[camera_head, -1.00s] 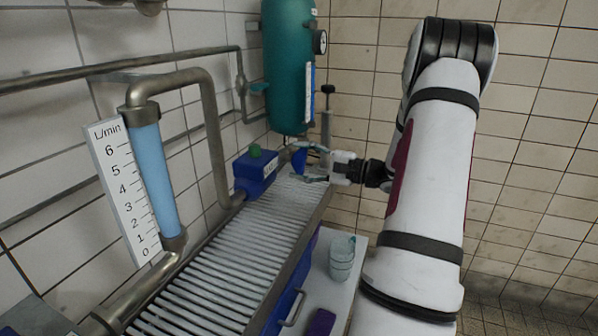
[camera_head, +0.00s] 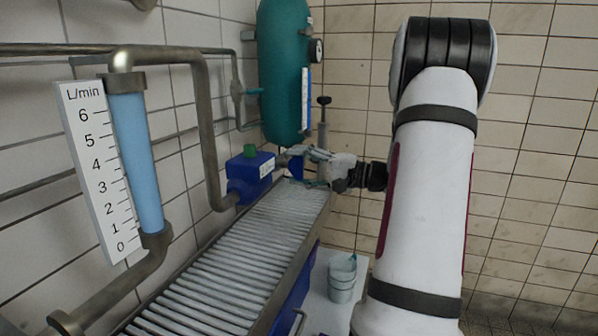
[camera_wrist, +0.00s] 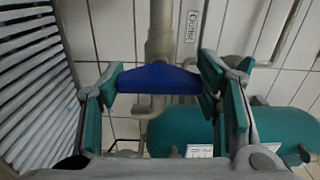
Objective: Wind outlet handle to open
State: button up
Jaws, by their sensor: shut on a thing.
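The outlet handle (camera_wrist: 158,79) is a blue bar, seen in the wrist view lying across the picture below the metal outlet pipe (camera_wrist: 162,38). A white label reading "Outlet" (camera_wrist: 191,27) is beside that pipe. My gripper (camera_wrist: 160,82) is shut on the handle, with a teal-padded finger at each end of it. In the head view my gripper (camera_head: 312,167) is at the far end of the slatted bench, and only a small blue part of the handle (camera_head: 296,163) shows between the fingers.
A green tank (camera_head: 284,75) stands right behind my gripper. A blue box with a green knob (camera_head: 250,175) is to its left. Tiled walls close off the left and back.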

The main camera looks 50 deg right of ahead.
dwell(0.3)
jog(key=o, duration=1.2)
jog(key=shift+c, duration=0.2)
jog(key=v, duration=1.2)
